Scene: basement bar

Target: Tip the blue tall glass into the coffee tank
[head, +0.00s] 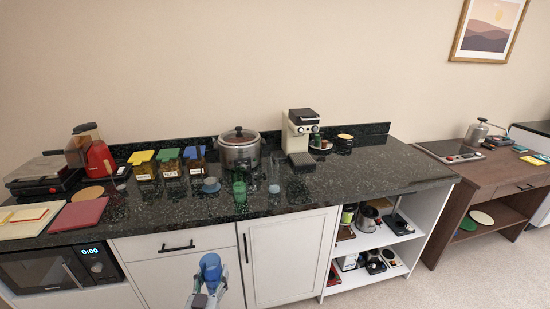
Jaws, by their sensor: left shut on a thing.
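My left gripper (208,291) is low at the front, before the white cabinet doors and below the counter edge. It is shut on the blue tall glass (210,266), whose rounded blue shape shows above the fingers. Whether there is anything in the glass cannot be seen. The coffee machine (301,133), cream with a dark top, stands upright at the back of the counter, right of the steel pot and well apart from the glass. Its tank cannot be made out clearly. My right gripper is not in view.
On the dark counter (340,180) stand a green glass (240,188), a clear glass (274,176), a small grey-blue cup (211,185) and a steel pot (239,150). Several lidded jars stand left of the pot. The counter's front right is clear. A brown desk (490,170) stands at right.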

